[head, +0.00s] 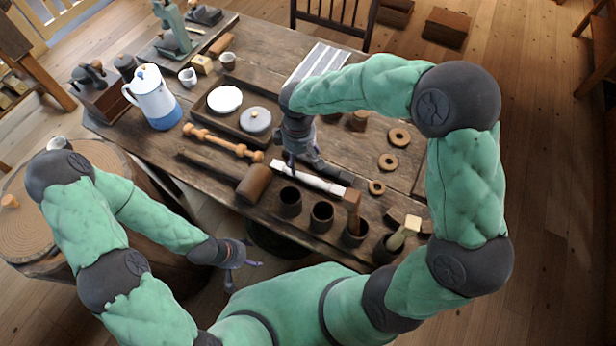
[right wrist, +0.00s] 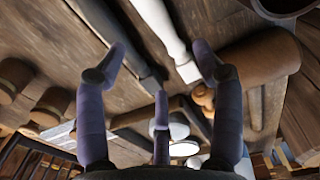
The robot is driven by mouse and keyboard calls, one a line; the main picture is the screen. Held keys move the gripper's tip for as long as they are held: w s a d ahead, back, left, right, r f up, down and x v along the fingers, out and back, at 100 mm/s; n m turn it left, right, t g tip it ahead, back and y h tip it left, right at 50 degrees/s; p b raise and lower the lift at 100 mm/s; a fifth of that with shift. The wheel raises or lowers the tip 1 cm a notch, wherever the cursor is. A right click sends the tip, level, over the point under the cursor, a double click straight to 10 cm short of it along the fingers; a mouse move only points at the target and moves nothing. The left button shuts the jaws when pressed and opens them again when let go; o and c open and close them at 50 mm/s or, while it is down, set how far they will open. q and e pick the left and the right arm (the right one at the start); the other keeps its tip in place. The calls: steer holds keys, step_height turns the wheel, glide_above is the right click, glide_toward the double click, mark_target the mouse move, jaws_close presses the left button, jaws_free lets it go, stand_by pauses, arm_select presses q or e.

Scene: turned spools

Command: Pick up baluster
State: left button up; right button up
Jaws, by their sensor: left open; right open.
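A white turned baluster (head: 308,177) lies on the wooden workbench (head: 345,150), close to its front edge. In the right wrist view the baluster (right wrist: 165,32) runs between the spread fingers, beyond their tips. My right gripper (head: 297,162) is open and empty just above and beside the baluster's left end; it also shows in the right wrist view (right wrist: 158,65). I cannot tell whether it touches. My left gripper (head: 238,264) is open and empty, low in front of the bench. A turned light-wood piece (head: 222,142) lies further left.
A wooden mallet (head: 252,183) lies just left of the baluster. Several dark cups (head: 321,215) stand along the front edge. A dark bar (right wrist: 112,30) lies beside the baluster. Wooden rings (head: 399,137) lie to the right. A white-and-blue pot (head: 155,98) stands at the left.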

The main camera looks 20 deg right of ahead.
mark_target(298, 172)
step_height(298, 172, down, 3)
steer(key=shift+w+f+b, duration=0.1)
steer(key=shift+b, duration=0.3)
steer(key=f+b, duration=0.2)
steer(key=f, duration=0.3)
steer(key=shift+a+b, duration=0.3)
steer(key=shift+b, duration=0.1)
steer(key=shift+r, duration=0.1)
steer(key=c, duration=1.3)
